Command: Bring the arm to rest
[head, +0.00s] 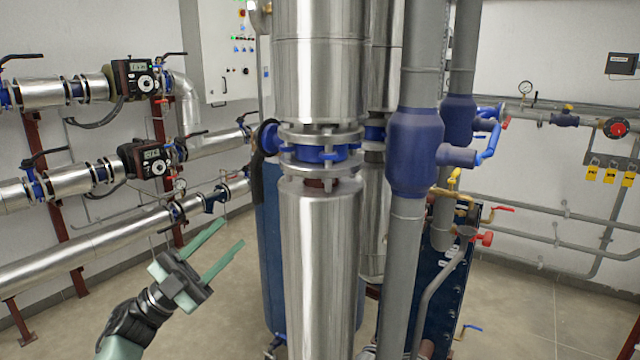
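My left gripper (222,250) comes in from the lower left on my black and grey-green arm. Its two long pale green fingers point up and to the right. They are spread apart with an empty gap between them, and nothing is held. The fingertips appear just left of the large blue tank and the silver vertical pipe in the picture; I cannot tell the distance. My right gripper is not in view.
A silver vertical pipe (318,240) with a flange fills the middle. A blue tank (268,215) stands behind it. Grey pipes with blue valves (415,150) stand to the right. Silver horizontal pipes (90,245) with meters run along the left wall. Open floor (225,320) shows lower left.

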